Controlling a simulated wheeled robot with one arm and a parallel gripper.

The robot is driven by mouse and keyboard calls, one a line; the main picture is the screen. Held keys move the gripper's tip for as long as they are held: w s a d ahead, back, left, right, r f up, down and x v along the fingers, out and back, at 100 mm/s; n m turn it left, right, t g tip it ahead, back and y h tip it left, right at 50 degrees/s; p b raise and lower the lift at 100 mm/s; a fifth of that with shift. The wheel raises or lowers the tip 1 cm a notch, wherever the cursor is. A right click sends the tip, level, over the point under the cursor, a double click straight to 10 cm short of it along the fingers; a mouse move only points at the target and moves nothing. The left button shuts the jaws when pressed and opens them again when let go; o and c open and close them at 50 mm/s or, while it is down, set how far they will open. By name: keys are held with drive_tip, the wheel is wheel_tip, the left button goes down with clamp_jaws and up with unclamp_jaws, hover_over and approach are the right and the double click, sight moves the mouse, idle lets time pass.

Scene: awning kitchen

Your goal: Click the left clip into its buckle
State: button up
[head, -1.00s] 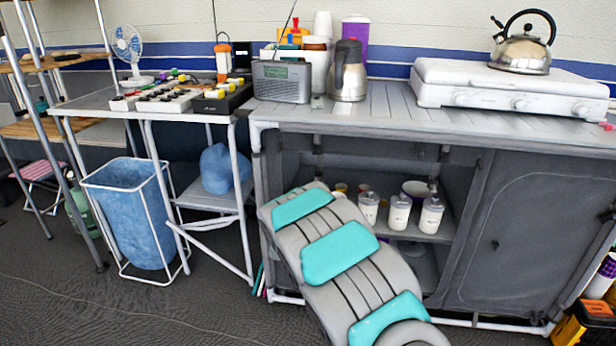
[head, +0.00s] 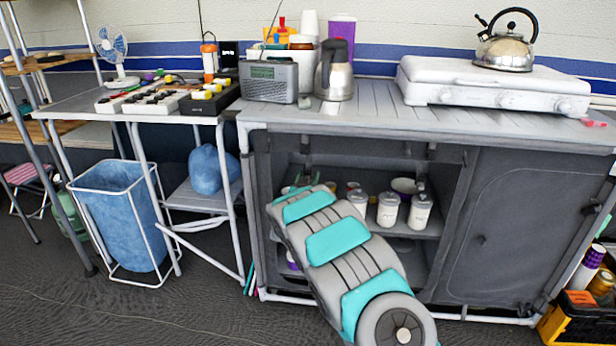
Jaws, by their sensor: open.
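Two short dark straps hang from the top front edge of the open grey cabinet (head: 255,210). The left strap (head: 306,146) and the right strap (head: 431,151) look like the clip straps, but they are too small to tell clip from buckle or whether either is fastened. My grey and teal arm reaches up and left into the cabinet's open front, below the left strap.
White-lidded jars (head: 388,209) stand on the cabinet shelf. A radio (head: 269,81), steel jug (head: 335,72) and stove (head: 470,86) with kettle (head: 505,48) are on top. A blue bin (head: 122,212) stands left, a yellow-black crate (head: 572,322) at right. The floor in front left is clear.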

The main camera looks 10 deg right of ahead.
drive_tip(key=shift+c, duration=0.2)
clamp_jaws()
idle(0.3)
idle(1.0)
